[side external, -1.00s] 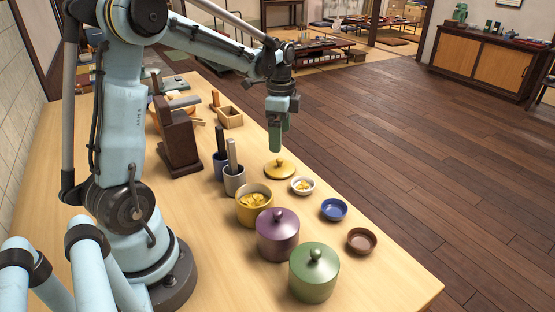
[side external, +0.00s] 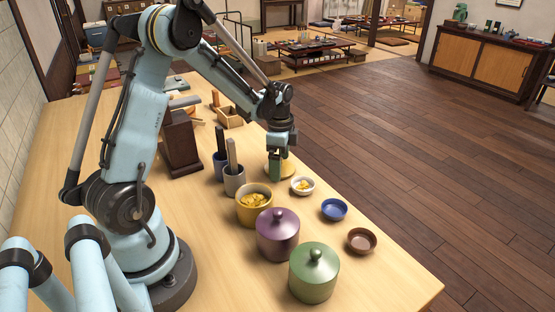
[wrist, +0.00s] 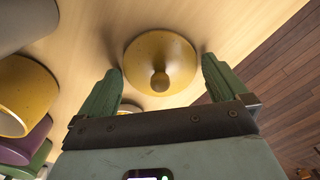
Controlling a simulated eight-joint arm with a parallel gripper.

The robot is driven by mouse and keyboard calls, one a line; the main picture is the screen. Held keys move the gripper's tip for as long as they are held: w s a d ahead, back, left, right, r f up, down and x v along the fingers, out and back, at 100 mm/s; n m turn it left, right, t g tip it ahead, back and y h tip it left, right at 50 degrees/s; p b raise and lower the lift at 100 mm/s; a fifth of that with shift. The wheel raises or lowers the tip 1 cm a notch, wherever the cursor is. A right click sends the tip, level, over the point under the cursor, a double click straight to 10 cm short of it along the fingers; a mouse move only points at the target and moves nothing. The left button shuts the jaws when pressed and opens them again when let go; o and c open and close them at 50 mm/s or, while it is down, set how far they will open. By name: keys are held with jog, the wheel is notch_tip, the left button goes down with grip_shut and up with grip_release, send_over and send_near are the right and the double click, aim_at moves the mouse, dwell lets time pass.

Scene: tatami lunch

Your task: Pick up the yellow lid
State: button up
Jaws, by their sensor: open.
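The yellow lid (side external: 289,168) lies flat on the wooden table, with its round knob up. In the side external view my gripper (side external: 275,178) is low in front of it and hides much of it. In the wrist view the whole lid (wrist: 160,58) shows, its knob pointing toward my gripper (wrist: 160,90). The two green fingers are wide apart, one on each side of the lid's near part, with nothing between their tips but the knob's line. I cannot tell whether the fingertips touch the table.
The open yellow pot (side external: 254,206) with yellow food stands nearby, beside the lidded purple pot (side external: 278,238) and green pot (side external: 314,275). A white bowl (side external: 302,186), blue bowl (side external: 334,209) and brown bowl (side external: 361,240) line the table's right edge. Utensil cups (side external: 234,181) stand left of my gripper.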

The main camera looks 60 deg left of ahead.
jog(key=c, duration=0.8)
jog(key=shift+r, duration=0.1)
jog(key=shift+r, duration=0.5)
notch_tip(320, 180, up, 3)
jog(key=shift+f, duration=0.2)
jog(key=s+d+r, duration=0.1)
jog(key=d+r, duration=0.6)
jog(key=d, duration=0.4)
jog(key=s+r, duration=0.1)
jog(key=s, duration=0.7)
jog(key=s+r, duration=0.1)
jog(key=s, duration=0.4)
jog(key=shift+d+r, duration=0.35)
jog(key=shift+d, duration=0.05)
